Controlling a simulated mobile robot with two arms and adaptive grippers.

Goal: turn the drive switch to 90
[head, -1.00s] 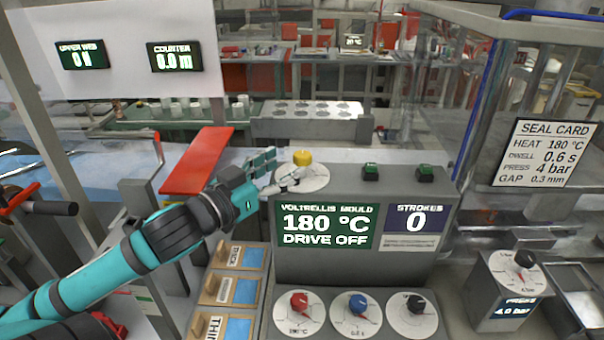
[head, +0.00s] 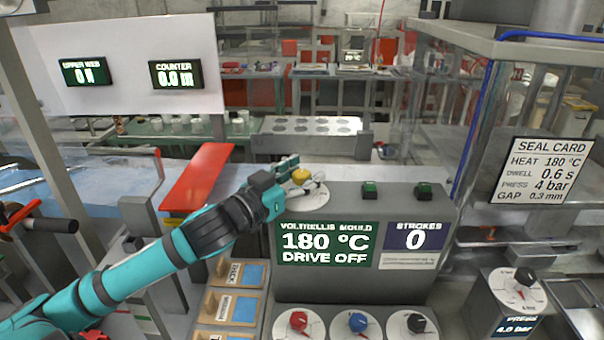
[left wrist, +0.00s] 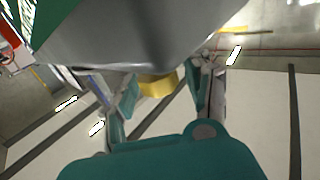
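The drive switch is a yellow knob (head: 301,175) on a round white dial (head: 309,200) on top of the grey control box (head: 340,278). The box's green screen (head: 324,243) reads 180 °C and DRIVE OFF. My left gripper (head: 300,178) is at the knob, with one finger behind it and one in front. My right gripper is not in view.
Two green buttons (head: 370,190) (head: 424,191) stand right of the dial. Red (head: 298,321), blue (head: 357,322) and black (head: 416,323) knobs sit below the screens. A red sloping plate (head: 199,177) lies close behind my left arm. A seal card (head: 542,172) hangs at right.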

